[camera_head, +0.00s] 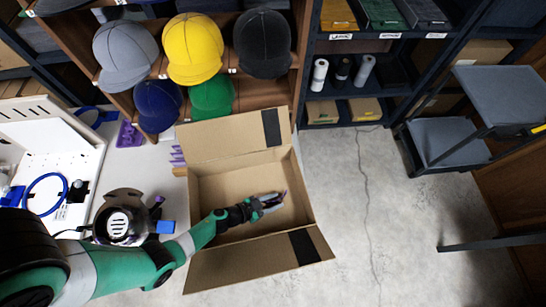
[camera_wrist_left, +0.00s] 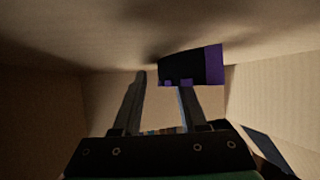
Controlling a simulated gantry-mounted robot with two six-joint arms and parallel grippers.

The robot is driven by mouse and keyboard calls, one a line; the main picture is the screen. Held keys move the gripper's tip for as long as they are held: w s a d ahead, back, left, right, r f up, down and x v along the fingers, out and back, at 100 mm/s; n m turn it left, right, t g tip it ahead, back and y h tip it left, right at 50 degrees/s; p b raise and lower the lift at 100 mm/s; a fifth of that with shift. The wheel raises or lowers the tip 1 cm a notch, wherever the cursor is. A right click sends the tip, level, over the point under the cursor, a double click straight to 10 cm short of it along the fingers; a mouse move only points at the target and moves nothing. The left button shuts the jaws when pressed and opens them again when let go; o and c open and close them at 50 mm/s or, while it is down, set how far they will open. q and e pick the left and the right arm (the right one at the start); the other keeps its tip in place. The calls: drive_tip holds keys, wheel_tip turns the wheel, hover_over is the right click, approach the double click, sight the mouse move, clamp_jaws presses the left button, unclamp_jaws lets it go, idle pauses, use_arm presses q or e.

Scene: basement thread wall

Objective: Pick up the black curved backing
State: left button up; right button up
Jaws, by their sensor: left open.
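My left gripper (camera_head: 277,201) reaches into an open cardboard box (camera_head: 210,190) in the head view, and its fingers point to the right. In the left wrist view its two fingers (camera_wrist_left: 162,84) are apart, with nothing seen held between them. A dark piece with a purple side (camera_wrist_left: 195,66), possibly the black curved backing, shows just beyond the right fingertip. Its curve cannot be made out, and I cannot tell whether the finger touches it. A small purple-dark bit shows at the fingertips in the head view. My right gripper is not in view.
Box walls (camera_wrist_left: 270,95) surround the gripper closely, and the flaps are folded outward. A white perforated panel (camera_head: 45,150) and a dark round device (camera_head: 122,218) lie left of the box. Caps on shelves stand behind. A grey step stool (camera_head: 450,145) stands right, past clear floor.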

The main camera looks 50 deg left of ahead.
use_arm(q)
drive_tip(key=shift+w, duration=0.1)
clamp_jaws()
idle(0.3)
wheel_tip(320, 180, up, 12)
drive_tip(key=r+p, duration=0.1)
drive_tip(key=p, duration=1.1)
drive_tip(key=s+a+f+p, duration=0.1)
drive_tip(key=s+a+p, duration=0.1)
drive_tip(key=s+a, duration=1)
drive_tip(key=shift+s, duration=0.7)
